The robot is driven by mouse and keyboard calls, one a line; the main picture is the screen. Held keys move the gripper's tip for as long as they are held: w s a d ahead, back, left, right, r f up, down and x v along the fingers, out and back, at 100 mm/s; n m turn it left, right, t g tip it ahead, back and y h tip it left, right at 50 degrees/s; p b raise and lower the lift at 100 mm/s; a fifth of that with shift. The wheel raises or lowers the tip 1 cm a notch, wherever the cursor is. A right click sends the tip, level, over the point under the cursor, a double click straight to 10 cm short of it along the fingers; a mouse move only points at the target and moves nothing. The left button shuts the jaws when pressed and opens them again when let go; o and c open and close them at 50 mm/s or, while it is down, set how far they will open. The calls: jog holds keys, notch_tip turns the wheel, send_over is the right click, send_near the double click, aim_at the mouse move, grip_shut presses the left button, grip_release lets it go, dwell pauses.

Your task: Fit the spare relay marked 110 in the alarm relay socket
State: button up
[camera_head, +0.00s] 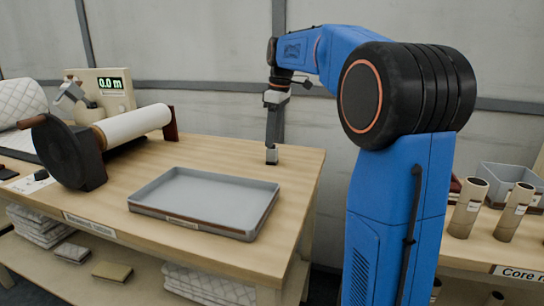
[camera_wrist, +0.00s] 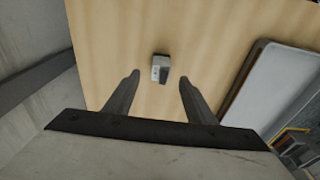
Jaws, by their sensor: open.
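A small block with a light grey part and a dark part stands alone near the far right corner of the wooden table; it shows in the head view (camera_head: 271,156) and the wrist view (camera_wrist: 156,70). It may be the relay, but no 110 mark is readable. My gripper (camera_head: 272,138) points down over that corner. In the wrist view its two dark fingers (camera_wrist: 159,78) are apart, with the block seen between their tips and nothing held. I cannot tell how high the tips are above the block. I cannot make out the alarm relay socket in either view.
A shallow grey tray (camera_head: 205,190) lies on the table (camera_head: 235,148), nearer than the block. A white roll (camera_head: 137,123), a black disc (camera_head: 66,150) and a counter reading 0.0 m (camera_head: 110,84) stand at left. Cardboard tubes (camera_head: 468,205) and a grey bin (camera_head: 500,178) stand at right.

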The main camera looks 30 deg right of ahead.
aim_at(272, 153)
jog(key=shift+w+a+f, duration=0.1)
jog(key=shift+a+f, duration=0.05)
jog(key=shift+f, duration=2.45)
jog(key=shift+c, duration=0.3)
jog(key=c, duration=1.2)
